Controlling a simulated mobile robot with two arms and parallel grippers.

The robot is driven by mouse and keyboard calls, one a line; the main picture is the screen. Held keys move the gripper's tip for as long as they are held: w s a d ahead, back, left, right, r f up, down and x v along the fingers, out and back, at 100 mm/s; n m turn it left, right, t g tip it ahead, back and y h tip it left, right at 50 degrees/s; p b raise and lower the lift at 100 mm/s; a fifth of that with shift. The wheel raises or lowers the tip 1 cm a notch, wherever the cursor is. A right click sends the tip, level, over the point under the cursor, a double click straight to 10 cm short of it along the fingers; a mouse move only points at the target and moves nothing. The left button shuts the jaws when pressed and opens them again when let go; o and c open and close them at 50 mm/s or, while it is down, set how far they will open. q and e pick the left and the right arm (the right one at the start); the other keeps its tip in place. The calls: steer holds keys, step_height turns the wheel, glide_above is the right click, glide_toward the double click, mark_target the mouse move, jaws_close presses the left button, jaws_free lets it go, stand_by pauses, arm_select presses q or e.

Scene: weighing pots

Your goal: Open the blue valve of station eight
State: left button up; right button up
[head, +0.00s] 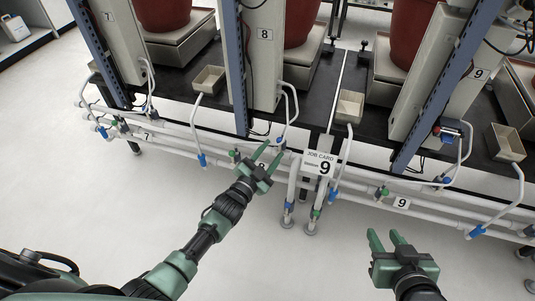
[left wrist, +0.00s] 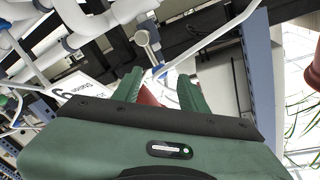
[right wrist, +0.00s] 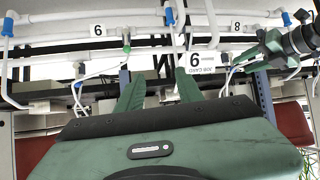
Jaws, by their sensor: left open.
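Station eight is marked by an "8" plate (head: 265,34) on its column and another "8" label (head: 261,167) on the white pipe, partly hidden by my left gripper. Near it, a blue valve (head: 280,141) sits at the foot of the white hose, just beyond my left fingertips. Another blue fitting (head: 202,160) hangs further left, and a green valve (head: 235,155) sits between. My left gripper (head: 269,156) is open, apart from the valve. In the left wrist view a small blue part (left wrist: 158,70) shows between the fingers. My right gripper (head: 385,236) is open and empty, low at the right.
A "9" job card (head: 319,163) stands just right of my left gripper, by pipe legs with blue and green fittings. Station nine's green valve (head: 382,192) lies beyond my right gripper. Blue uprights (head: 236,75) rise behind the pipes. The front floor (head: 300,265) is clear.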

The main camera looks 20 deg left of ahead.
arm_select(q)
steer(key=shift+v, duration=1)
arm_select(e)
steer(key=shift+s+d+f+g+h, duration=0.15)
steer(key=shift+s+d+f+g, duration=0.1)
steer(key=shift+s+f+g, duration=0.25)
steer(key=shift+s+d+f+g+h, duration=0.2)
steer(key=shift+s+f+g, duration=0.1)
steer(key=shift+s+f, duration=0.25)
